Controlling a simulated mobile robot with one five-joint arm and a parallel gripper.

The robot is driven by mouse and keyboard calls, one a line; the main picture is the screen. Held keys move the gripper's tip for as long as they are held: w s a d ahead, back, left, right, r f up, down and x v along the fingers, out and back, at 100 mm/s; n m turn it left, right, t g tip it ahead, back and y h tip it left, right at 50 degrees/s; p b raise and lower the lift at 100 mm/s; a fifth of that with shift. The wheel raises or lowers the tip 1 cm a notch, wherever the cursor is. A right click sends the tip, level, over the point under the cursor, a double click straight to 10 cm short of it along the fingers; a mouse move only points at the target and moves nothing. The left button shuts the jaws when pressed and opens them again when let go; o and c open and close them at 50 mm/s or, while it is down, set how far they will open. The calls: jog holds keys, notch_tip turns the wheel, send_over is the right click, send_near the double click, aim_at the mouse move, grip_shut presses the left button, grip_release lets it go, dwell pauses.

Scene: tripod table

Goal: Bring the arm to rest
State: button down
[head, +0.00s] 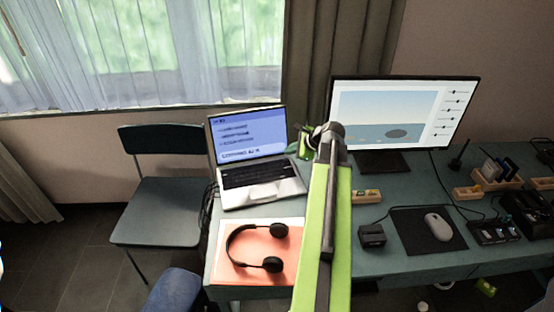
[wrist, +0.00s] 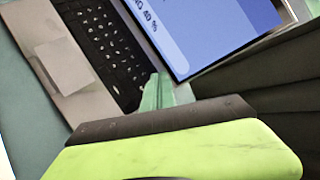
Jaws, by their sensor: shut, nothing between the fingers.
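My green arm reaches up from the bottom middle of the head view, over the desk (head: 390,262). My gripper (head: 304,143) is at its far end, beside the laptop's right edge and left of the monitor stand. It is small there and partly hidden behind the arm's dark joint. It is shut and holds nothing. In the wrist view, green and dark parts of my own arm fill the bottom, with the open laptop (wrist: 95,45) close behind them.
The laptop (head: 262,184) stands behind black headphones (head: 254,248) on an orange-red mat. A monitor (head: 405,112) stands at the back. A black box (head: 372,235), a mouse (head: 437,226) and wooden holders are on the right. A chair (head: 165,205) is on the left.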

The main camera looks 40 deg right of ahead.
jog(key=w+a+r+n+g+y+p, duration=0.15)
jog(key=w+a, duration=0.35)
jog(key=a, duration=0.5)
jog(key=w+a+n+y+p, duration=0.1)
jog(key=w+a+n, duration=0.25)
jog(key=a, duration=0.65)
jog(key=w+a+r+n+g+y+p, duration=0.15)
jog(key=w+a, duration=0.35)
jog(key=a, duration=0.6)
jog(key=s+a+f+n+g+h+p, duration=0.15)
jog(key=s+a+n, duration=0.25)
jog(key=a+n, duration=0.45)
jog(key=s+a+f+n+g+h+p, duration=0.1)
jog(key=s+a+f+n+g, duration=0.3)
jog(key=a, duration=0.8)
jog(key=s+d+n, duration=0.1)
jog(key=n, duration=0.1)
jog(key=s+d+r+n+h, duration=0.1)
jog(key=d+n, duration=0.1)
jog(key=n, duration=0.1)
jog(key=s+d+n, duration=0.1)
jog(key=n, duration=0.1)
jog(key=shift+s+d+r+n+g+h, duration=0.15)
jog(key=shift+s+r+n+g+h, duration=0.1)
jog(key=shift+s+n+g+h, duration=0.15)
